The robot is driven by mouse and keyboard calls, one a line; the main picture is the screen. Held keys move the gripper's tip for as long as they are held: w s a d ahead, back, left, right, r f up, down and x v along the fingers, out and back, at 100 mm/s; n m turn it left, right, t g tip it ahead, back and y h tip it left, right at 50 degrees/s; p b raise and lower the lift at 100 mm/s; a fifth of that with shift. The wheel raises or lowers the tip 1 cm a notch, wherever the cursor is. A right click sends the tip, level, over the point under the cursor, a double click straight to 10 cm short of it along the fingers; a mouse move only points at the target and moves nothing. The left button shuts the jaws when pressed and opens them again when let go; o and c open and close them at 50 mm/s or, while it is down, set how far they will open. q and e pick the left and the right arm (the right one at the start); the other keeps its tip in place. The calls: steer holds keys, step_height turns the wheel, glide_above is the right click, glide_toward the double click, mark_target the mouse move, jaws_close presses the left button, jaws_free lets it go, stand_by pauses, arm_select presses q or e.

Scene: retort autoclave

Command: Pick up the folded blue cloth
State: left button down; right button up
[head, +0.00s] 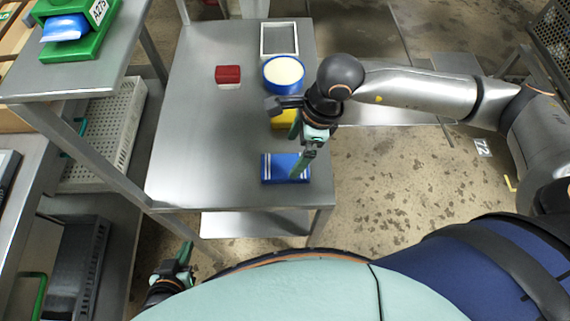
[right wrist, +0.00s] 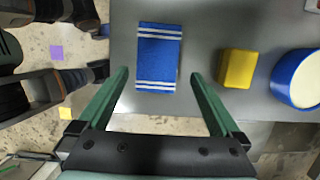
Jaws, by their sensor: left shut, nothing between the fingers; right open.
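The folded blue cloth (head: 286,168) with white stripes lies flat near the front right corner of the steel table (head: 200,150). It also shows in the right wrist view (right wrist: 158,57), with stripes near both ends. My right gripper (head: 303,150) is open and empty above the table, over the cloth's far right side. In the right wrist view its two green fingers (right wrist: 158,90) are spread wide, with the cloth in the gap beyond their tips. My left gripper (head: 186,262) is shut and empty, low in front of the table, away from the cloth.
A shelf with a green holder (head: 85,45) is at left. The table's front left is clear.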

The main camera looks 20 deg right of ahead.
mark_target(286, 165)
steer(key=p+x, duration=0.1)
steer(key=x, duration=0.4)
steer(key=shift+s+a+f, duration=0.15)
steer(key=shift+a, duration=0.1)
steer(key=c, duration=1.2)
